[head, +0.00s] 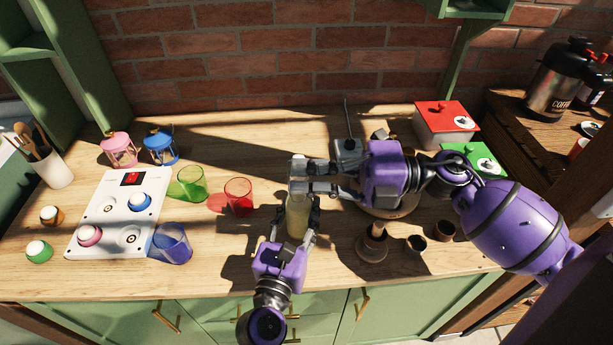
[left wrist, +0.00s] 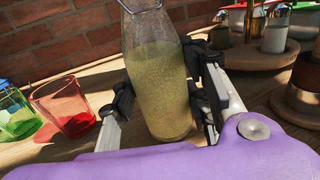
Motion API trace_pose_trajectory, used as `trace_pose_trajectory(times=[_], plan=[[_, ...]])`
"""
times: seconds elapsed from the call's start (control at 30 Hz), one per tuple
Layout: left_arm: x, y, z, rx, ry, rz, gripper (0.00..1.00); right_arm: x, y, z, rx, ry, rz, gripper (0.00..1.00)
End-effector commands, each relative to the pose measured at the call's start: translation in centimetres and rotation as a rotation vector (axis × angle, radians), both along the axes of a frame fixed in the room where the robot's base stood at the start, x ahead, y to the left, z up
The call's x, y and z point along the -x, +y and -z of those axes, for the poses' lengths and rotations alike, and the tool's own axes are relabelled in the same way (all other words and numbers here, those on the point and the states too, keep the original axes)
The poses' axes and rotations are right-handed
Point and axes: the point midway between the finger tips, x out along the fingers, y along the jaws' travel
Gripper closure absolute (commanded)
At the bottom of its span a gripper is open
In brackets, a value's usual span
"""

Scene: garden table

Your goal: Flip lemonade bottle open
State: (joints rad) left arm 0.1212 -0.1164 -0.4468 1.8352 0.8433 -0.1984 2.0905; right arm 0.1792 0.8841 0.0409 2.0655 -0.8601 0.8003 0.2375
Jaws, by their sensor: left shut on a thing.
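The lemonade bottle (head: 296,220) is clear glass with cloudy yellow-green liquid and stands about upright near the middle of the table. In the left wrist view the bottle (left wrist: 160,85) fills the space between the fingers, with part of a wire loop at its top. My left gripper (head: 296,228) is shut on the bottle's body from the front; its fingers (left wrist: 160,90) show on both sides of the glass. My right gripper (head: 303,175) reaches in from the right, its two fingers at the bottle's top. They hide the cap, and whether they grip it is unclear.
Green (head: 188,184), red (head: 238,197) and blue (head: 171,243) glasses stand left of the bottle, beside a white panel (head: 110,220). Pink (head: 119,149) and blue (head: 160,147) lanterns stand behind. A red-lidded box (head: 445,127) is at the back right.

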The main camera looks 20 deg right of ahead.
Motion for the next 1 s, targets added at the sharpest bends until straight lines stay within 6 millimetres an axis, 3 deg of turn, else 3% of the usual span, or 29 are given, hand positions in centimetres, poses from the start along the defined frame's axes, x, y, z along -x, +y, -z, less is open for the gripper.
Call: trace_pose_trajectory(times=[0.47,1.0], plan=[[0.1,-0.1,0.1,-0.001,0.003,0.002,1.00,-0.2,-0.1,-0.1,0.000,0.000,0.000,1.00],[0.1,-0.1,0.2,0.000,0.004,0.003,1.00,-2.0,-0.8,-1.2,0.000,0.001,0.000,1.00]])
